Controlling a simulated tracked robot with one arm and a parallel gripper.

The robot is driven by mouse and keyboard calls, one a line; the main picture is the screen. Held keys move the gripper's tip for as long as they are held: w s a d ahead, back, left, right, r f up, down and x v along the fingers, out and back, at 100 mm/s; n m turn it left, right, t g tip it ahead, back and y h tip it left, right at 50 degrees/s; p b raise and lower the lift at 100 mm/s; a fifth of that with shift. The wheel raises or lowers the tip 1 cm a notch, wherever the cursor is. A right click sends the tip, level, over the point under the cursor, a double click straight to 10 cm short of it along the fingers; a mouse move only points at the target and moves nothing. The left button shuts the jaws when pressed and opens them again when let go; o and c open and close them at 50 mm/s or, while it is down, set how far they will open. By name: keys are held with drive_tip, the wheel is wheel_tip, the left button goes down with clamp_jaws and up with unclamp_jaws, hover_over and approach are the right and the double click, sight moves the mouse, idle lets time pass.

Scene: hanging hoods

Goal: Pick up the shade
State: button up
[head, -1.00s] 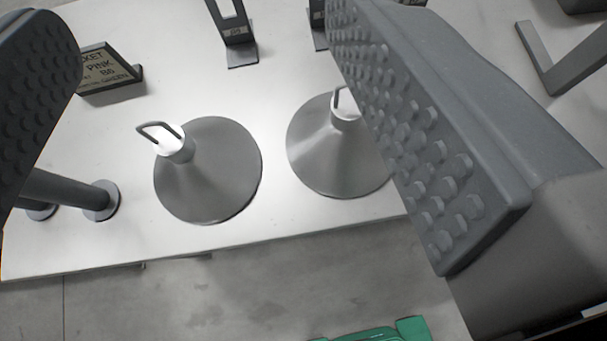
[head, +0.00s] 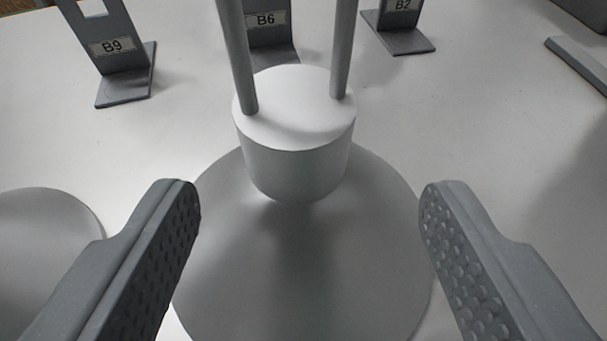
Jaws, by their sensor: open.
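A grey cone-shaped shade (head: 305,265) stands on the white table, in the middle of the head view. It has a white-topped cylindrical neck (head: 297,165) with two grey rods of its handle rising from it; the top of the handle is out of the frame. My gripper (head: 310,205) is open, with one studded finger on each side of the shade and the neck between and beyond the fingertips. I cannot tell whether the fingers touch the cone. A second grey shade (head: 45,260) shows partly at the left edge.
Grey label stands marked B9 (head: 125,80), B6 (head: 272,40) and B2 (head: 400,35) stand at the back of the white table (head: 500,130). A grey bar (head: 580,62) lies at the right edge. The table is clear to the right of the shade.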

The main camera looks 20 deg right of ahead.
sight(294, 180)
drive_tip(key=shift+b+x, duration=0.55)
drive_tip(key=shift+x, duration=2.2)
drive_tip(key=shift+w+a+f, duration=0.1)
drive_tip(key=shift+w+f, duration=0.05)
drive_tip(key=shift+w, duration=0.5)
drive_tip(key=shift+s+f, duration=0.1)
clamp_jaws()
